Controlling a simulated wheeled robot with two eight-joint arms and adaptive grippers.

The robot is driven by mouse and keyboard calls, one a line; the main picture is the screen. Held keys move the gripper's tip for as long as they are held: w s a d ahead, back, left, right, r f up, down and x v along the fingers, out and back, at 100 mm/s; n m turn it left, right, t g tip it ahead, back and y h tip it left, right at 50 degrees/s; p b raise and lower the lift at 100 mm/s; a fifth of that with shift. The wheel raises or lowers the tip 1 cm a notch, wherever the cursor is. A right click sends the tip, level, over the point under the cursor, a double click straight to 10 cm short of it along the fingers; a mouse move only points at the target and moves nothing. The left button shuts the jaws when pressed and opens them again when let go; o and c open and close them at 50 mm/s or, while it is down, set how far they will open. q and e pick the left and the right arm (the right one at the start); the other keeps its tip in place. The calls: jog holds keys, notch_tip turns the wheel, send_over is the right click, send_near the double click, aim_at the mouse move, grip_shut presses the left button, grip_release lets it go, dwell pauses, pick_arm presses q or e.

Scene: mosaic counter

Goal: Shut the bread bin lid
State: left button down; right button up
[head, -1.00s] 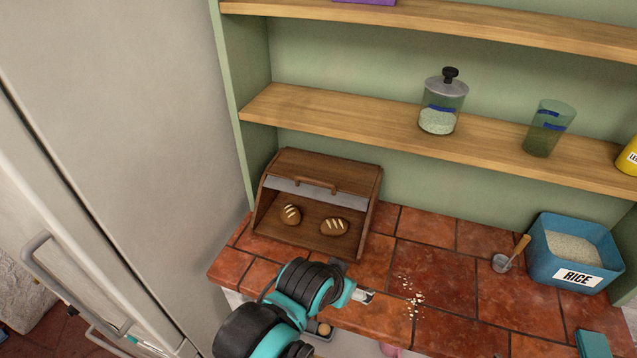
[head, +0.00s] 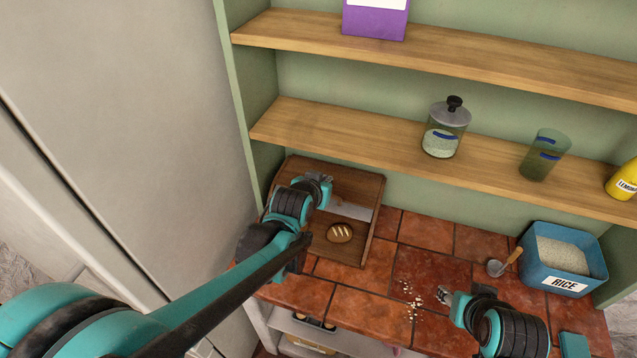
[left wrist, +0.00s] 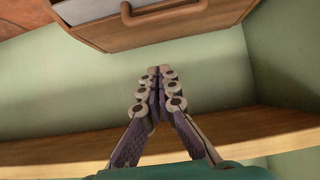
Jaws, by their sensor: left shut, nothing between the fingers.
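The wooden bread bin (head: 368,190) stands at the back left of the counter with its front open. One scored loaf (head: 340,233) shows inside; my left arm hides much of the bin's left side. The lid's wooden handle (left wrist: 165,12) shows at the top of the left wrist view, and a pale strip (head: 350,210) shows below the lid edge. My left gripper (head: 320,184) is shut and empty, in front of the bin's upper part; I cannot tell whether it touches. Its closed fingers also show in the left wrist view (left wrist: 158,88). My right gripper (head: 445,295) is over the counter by crumbs.
A wooden shelf (head: 360,135) with a lidded jar (head: 446,130) and green glass (head: 545,155) runs above the bin. A blue rice tub (head: 562,258) and small scoop (head: 496,267) are at right. The fridge (head: 120,120) is close on the left.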

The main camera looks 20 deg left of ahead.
pick_arm(q)
jog(key=b+x, duration=0.1)
jog(key=x, duration=0.6)
jog(key=shift+w+f+b, duration=0.25)
jog(key=shift+f+b, duration=0.05)
jog(key=s+f, duration=0.1)
jog(key=s, duration=0.1)
jog(key=shift+s+f+b, duration=0.3)
jog(key=shift+s+f, duration=0.05)
jog(key=shift+f, duration=0.05)
jog(key=shift+s+f, duration=0.2)
jog(key=shift+s, duration=0.1)
jog(key=shift+s, duration=0.1)
